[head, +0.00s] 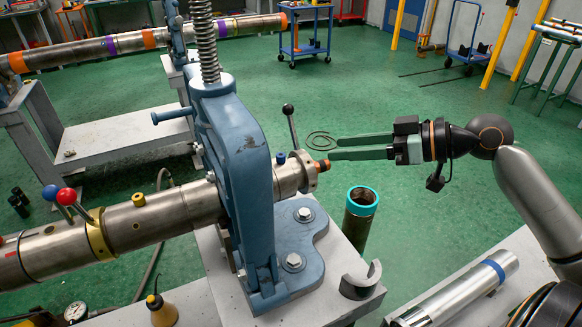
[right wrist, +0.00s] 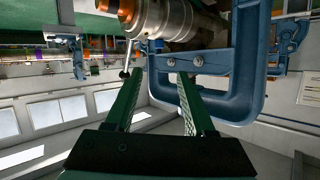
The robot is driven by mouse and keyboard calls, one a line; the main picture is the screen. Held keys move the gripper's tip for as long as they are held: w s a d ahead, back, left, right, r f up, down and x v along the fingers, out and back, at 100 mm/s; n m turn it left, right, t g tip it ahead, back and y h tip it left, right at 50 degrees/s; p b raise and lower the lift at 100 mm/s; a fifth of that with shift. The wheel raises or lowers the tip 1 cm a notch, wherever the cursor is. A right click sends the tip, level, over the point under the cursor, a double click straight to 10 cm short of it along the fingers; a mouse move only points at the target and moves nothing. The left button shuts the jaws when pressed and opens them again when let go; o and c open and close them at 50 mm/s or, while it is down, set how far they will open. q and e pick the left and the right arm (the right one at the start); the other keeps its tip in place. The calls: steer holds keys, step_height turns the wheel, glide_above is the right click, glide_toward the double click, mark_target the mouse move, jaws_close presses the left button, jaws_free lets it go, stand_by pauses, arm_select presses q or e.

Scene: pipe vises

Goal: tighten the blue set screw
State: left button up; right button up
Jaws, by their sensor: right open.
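The blue set screw (head: 280,157) is a small blue knob standing on top of the steel collar (head: 292,175) at the pipe's right end, just right of the blue vise (head: 240,160). My right gripper (head: 333,148) comes in from the right with its green fingers apart and nothing between them. Its fingertips are right of the screw, close to the copper-coloured tip (head: 323,166) of the pipe end; I cannot tell whether they touch it. In the right wrist view the open fingers (right wrist: 158,78) point toward the vise frame (right wrist: 246,50); I cannot make out the screw there. My left gripper is out of view.
A black-knobbed lever (head: 290,120) rises beside the collar. Red and blue ball levers (head: 67,197) and a yellow knob (head: 138,199) sit on the pipe at left. A teal-rimmed cylinder (head: 361,215) and a steel tube (head: 460,290) are below my right arm.

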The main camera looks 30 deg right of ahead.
steer(key=n, duration=0.2)
glide_toward(283, 155)
steer(key=x, duration=0.4)
steer(key=shift+r, duration=0.2)
steer(key=shift+p+x, duration=0.4)
steer(key=shift+x, duration=1.75)
steer(key=shift+s+f, duration=0.1)
steer(key=shift+f, duration=0.1)
jaws_close()
